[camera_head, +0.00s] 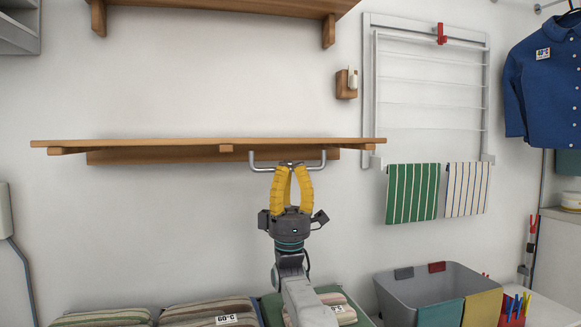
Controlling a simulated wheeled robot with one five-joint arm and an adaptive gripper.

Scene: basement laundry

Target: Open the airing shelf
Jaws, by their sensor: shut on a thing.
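The airing shelf (200,144) appears to be the long wooden board on the wall, seen nearly edge-on and about level. A U-shaped metal handle (319,165) hangs below its front edge, right of the middle. My gripper (291,166) points up with its yellow fingers closed on the handle's crossbar. The fingertips hide the middle of the bar. The board's upper surface is hardly visible from this low view.
A fixed wooden shelf (225,7) is above. A small wooden block (346,85) and a white drying rack (429,80) are on the wall to the right, with striped cloths below. Folded towels (207,311) and a grey basket (400,297) stand below.

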